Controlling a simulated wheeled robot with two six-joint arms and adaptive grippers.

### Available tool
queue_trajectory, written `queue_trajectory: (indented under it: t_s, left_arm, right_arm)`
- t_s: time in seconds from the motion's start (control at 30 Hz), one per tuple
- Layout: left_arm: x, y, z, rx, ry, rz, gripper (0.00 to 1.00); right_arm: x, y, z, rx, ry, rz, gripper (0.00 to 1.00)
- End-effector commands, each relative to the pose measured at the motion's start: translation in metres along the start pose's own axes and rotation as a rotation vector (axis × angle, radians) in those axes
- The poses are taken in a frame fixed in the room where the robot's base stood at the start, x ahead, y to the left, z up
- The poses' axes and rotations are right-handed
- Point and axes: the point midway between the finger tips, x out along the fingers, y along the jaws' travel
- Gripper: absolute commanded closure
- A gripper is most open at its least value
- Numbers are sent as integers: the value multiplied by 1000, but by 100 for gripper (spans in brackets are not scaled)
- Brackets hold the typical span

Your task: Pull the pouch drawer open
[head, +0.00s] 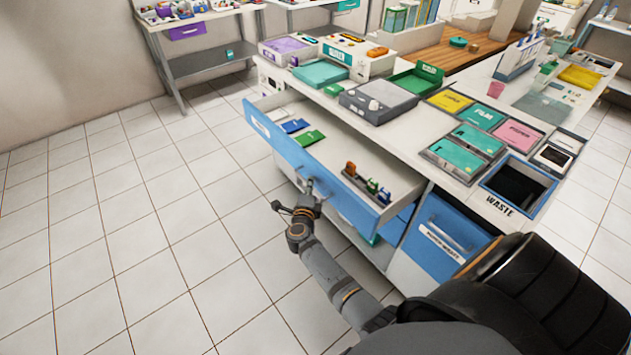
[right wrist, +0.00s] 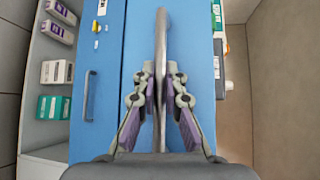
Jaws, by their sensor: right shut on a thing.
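The pouch drawer (head: 268,138) has a blue front and stands pulled out from the white counter, its inside showing. A blue pouch (head: 295,126) and a green pouch (head: 309,138) lie in it, with a dark rack (head: 366,186) of small coloured items towards its right end. My right gripper (head: 308,190) is at the middle of the drawer front. In the right wrist view my right gripper (right wrist: 161,90) is shut on the drawer's long metal handle (right wrist: 161,45), a finger on each side. My left gripper is in neither view.
A blue waste bin front (head: 447,240) is to the right, below the waste opening (head: 518,185). The counter top holds trays, including a grey scale (head: 378,100). In the wrist view another handle (right wrist: 88,95) is to the left. Tiled floor (head: 150,220) before the drawer is clear.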

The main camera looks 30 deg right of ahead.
Motion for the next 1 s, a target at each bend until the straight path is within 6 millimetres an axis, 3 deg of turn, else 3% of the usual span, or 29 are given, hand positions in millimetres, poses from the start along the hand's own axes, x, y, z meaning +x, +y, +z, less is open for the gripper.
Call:
queue_trajectory:
  t_s: [0.57, 0.6, 0.67, 1.0]
  left_arm:
    - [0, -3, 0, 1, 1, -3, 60]
    - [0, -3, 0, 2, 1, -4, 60]
    - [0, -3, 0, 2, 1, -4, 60]
    - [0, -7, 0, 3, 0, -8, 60]
  right_arm:
    - [-8, 3, 8, 1, 0, 1, 100]
    - [-8, 3, 8, 1, 0, 1, 89]
    - [-8, 3, 8, 1, 0, 1, 81]
    - [-8, -1, 8, 1, 0, -1, 80]
